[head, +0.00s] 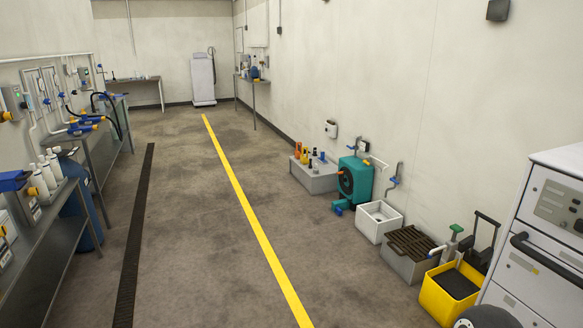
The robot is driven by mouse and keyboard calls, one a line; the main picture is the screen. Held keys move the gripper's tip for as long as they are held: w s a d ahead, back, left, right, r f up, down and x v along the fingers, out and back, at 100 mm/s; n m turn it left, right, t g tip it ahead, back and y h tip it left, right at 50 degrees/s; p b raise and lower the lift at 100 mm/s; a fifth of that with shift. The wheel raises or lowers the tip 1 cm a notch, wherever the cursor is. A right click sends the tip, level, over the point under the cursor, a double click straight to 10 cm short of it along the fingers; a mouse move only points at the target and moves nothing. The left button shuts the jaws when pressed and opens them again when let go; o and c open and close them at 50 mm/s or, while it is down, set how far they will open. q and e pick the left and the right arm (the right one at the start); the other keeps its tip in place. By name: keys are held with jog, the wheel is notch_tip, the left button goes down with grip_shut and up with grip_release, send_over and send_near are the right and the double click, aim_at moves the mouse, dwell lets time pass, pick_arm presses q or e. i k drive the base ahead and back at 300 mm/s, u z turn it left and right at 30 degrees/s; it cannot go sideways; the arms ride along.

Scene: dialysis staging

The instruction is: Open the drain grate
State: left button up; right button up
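A dark brown slatted grate (414,241) lies over the top of a low grey box (398,263) by the right wall. It looks flat and closed; what is beneath it is hidden. A long, narrow dark drain strip (134,240) is also set in the floor on the left, flush with the concrete. Neither of my grippers shows in the head view.
A white basin (379,221) stands just beyond the grate box, and a yellow bucket (437,303) stands on its near side. A white cabinet (545,225) fills the right foreground. Benches (65,222) line the left. The floor around the yellow line (243,215) is clear.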

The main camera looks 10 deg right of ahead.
aim_at(417, 240)
jog(key=z, duration=0.05)
jog(key=i, duration=1.45)
jog(key=z, duration=0.35)
jog(key=i, duration=1.55)
jog(key=z, duration=0.35)
jog(key=i, duration=1)
jog(key=z, duration=0.15)
